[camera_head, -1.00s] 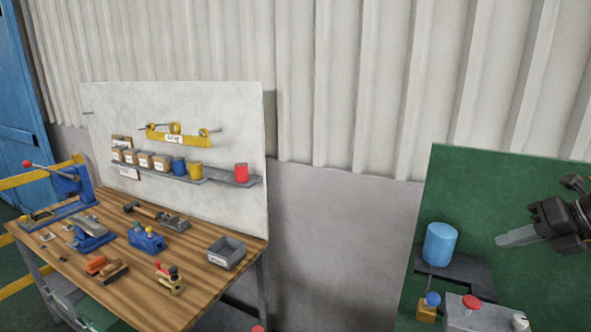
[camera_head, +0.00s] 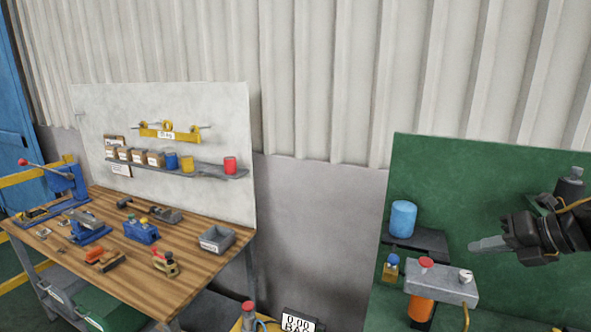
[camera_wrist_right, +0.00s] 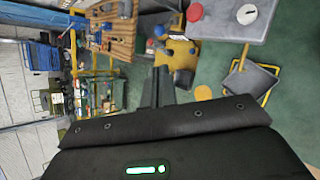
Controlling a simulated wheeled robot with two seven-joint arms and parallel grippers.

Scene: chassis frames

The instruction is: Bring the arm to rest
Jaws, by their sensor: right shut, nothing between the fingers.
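My right gripper (camera_head: 474,246) comes in from the right edge in the head view, in front of the green panel. Its fingers are together with nothing between them, pointing left. It is in the air above and right of a grey block with a red knob (camera_head: 427,263). In the right wrist view the dark fingers (camera_wrist_right: 157,88) are closed together, above the green floor and a yellow stand. My left gripper is not in view.
A wooden workbench (camera_head: 140,277) with tools and a grey bin (camera_head: 216,239) stands at the left. A green panel (camera_head: 470,180) stands at the right, with a blue cylinder (camera_head: 403,218) on a dark shelf before it. Bare wall lies between.

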